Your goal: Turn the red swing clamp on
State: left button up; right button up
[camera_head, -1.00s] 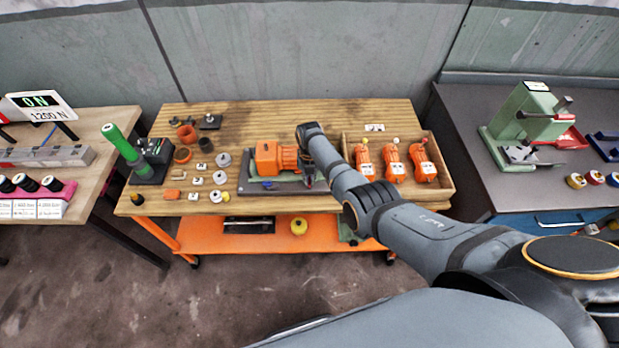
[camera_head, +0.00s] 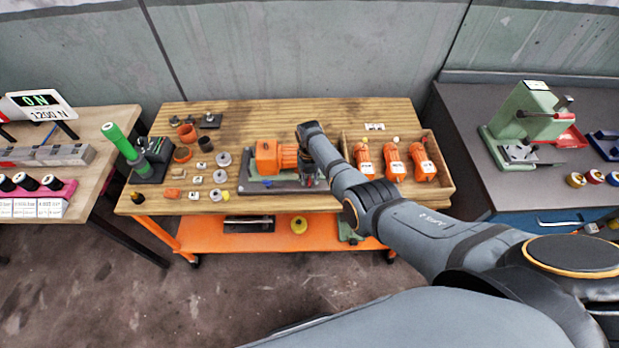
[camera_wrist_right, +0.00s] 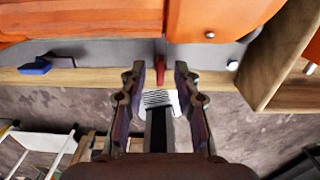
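The red swing clamp (camera_wrist_right: 160,70) shows in the right wrist view as a small upright red piece at the front edge of the grey fixture plate (camera_wrist_right: 110,50). My right gripper (camera_wrist_right: 160,84) is open, with one finger on each side of the red piece's lower end. I cannot tell whether either finger touches it. In the head view my right arm comes down over the right end of the fixture, and the clamp is mostly hidden there. An orange motor unit (camera_head: 268,158) lies on the fixture. My left gripper is not in view.
A blue clamp part (camera_wrist_right: 36,67) sits at the plate's left front. A wooden box (camera_head: 446,187) with orange units stands close on the right. The bench's front edge is just below the gripper.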

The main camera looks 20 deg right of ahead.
aim_at(310, 180)
jog(key=shift+r, duration=0.1)
notch_tip(310, 180, up, 12)
dwell(0.4)
dwell(0.3)
